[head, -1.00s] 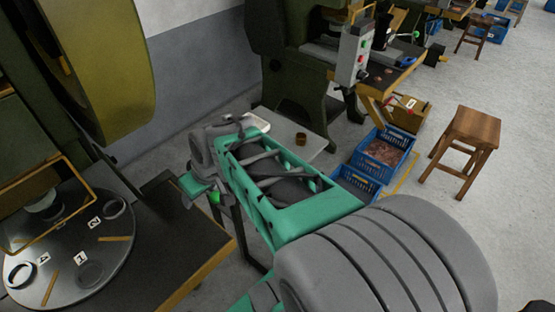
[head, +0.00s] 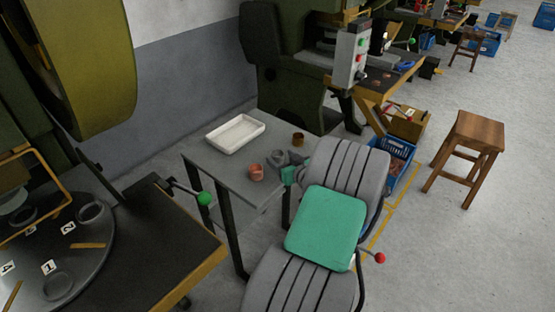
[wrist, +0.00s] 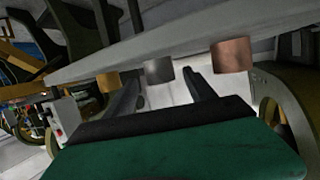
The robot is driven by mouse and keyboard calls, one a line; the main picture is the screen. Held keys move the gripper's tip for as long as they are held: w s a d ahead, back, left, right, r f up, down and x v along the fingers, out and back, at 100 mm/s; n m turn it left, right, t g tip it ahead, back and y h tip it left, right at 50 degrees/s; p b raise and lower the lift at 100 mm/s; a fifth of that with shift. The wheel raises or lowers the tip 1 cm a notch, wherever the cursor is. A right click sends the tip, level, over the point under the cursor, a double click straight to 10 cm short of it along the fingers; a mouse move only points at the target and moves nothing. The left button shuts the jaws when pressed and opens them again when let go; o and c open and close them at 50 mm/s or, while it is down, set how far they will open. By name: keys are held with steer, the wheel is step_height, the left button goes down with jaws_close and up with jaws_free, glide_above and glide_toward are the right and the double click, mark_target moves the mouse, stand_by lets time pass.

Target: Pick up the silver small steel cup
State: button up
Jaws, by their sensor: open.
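The silver small steel cup (wrist: 158,70) stands on the grey table (wrist: 190,40), which shows upside down in the wrist view. It appears in the gap between the two fingertips of my gripper (wrist: 163,74). My gripper is open, with visible space around the cup, and I cannot tell whether the cup is fully between the fingers. In the head view my gripper (head: 284,161) is low at the table's right edge. Grey shapes there blend together, so I cannot clearly separate the silver cup from the fingers.
A copper cup (head: 256,173) stands left of my gripper; it also shows in the wrist view (wrist: 230,56). A brown cup (head: 298,139) stands behind it. A white tray (head: 235,133) lies at the table's back. A dark turntable bench (head: 170,250) is at left, a wooden stool (head: 478,130) at right.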

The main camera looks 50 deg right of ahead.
steer(key=shift+x, duration=0.95)
steer(key=shift+a, duration=0.1)
steer(key=c, duration=1.3)
jaws_close()
steer(key=shift+r, duration=0.15)
